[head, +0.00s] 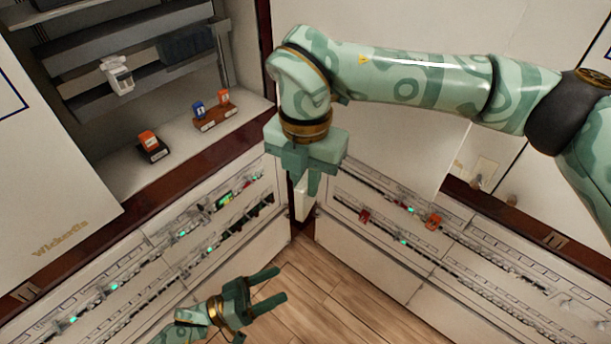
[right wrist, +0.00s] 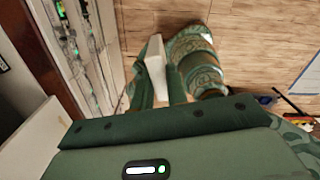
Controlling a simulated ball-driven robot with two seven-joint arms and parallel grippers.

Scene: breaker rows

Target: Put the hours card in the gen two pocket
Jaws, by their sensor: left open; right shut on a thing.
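My right gripper (head: 309,188) is shut on a white card-like piece (head: 303,204), which hangs below the fingers near the corner between the two cabinet fronts. I cannot read any print, so I cannot tell that it is the hours card. In the right wrist view the white piece (right wrist: 155,66) sits upright between the fingers (right wrist: 158,85). My left gripper (head: 279,285) is open and empty, low over the wooden floor. The gen two pocket cannot be made out; no pocket label is readable.
Rows of breakers with green lights fill the left panel (head: 190,240) and right panel (head: 420,230). A shelf at upper left holds an orange block on a dark base (head: 150,146) and a brown tray (head: 215,120) with blue and orange pieces. Open floor (head: 320,290) lies between.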

